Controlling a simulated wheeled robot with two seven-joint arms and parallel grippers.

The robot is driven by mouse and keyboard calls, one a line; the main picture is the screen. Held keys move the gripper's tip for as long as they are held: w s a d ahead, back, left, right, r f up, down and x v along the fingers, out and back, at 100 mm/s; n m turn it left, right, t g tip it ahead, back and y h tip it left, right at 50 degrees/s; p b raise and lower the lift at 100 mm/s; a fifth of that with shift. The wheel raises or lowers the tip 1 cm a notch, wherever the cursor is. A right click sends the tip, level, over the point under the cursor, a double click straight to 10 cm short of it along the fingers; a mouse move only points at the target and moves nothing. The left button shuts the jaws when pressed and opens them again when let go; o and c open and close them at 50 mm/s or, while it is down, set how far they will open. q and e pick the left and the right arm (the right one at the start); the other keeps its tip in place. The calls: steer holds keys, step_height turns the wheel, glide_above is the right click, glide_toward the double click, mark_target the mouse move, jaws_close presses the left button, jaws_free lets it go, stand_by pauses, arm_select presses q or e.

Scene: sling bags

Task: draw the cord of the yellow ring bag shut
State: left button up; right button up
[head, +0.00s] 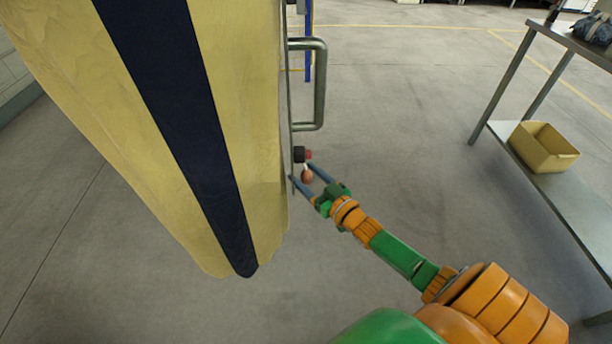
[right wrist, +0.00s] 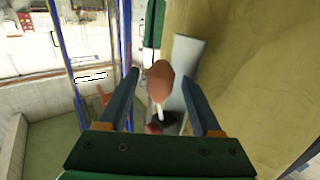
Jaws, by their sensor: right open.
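The yellow bag (head: 240,90) with a wide dark navy stripe hangs large on the left of the head view; its yellow cloth fills the right side of the right wrist view (right wrist: 245,70). At its right edge is a small black block (head: 299,154) with a red part (head: 308,154). A brown ball (head: 307,177) hangs just below it; in the right wrist view the ball (right wrist: 160,75) joins a short white cord (right wrist: 158,108). My right gripper (head: 301,173) is open, its fingers on either side of the ball, apparently not touching it. My left gripper is out of view.
A grey metal bar handle (head: 320,85) stands beside the bag, above the block. A metal shelf table (head: 575,195) at the right carries a yellow bin (head: 543,147) and a dark blue bundle (head: 594,29). The floor between is clear.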

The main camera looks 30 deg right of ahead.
jaws_close()
stand_by(1.4)
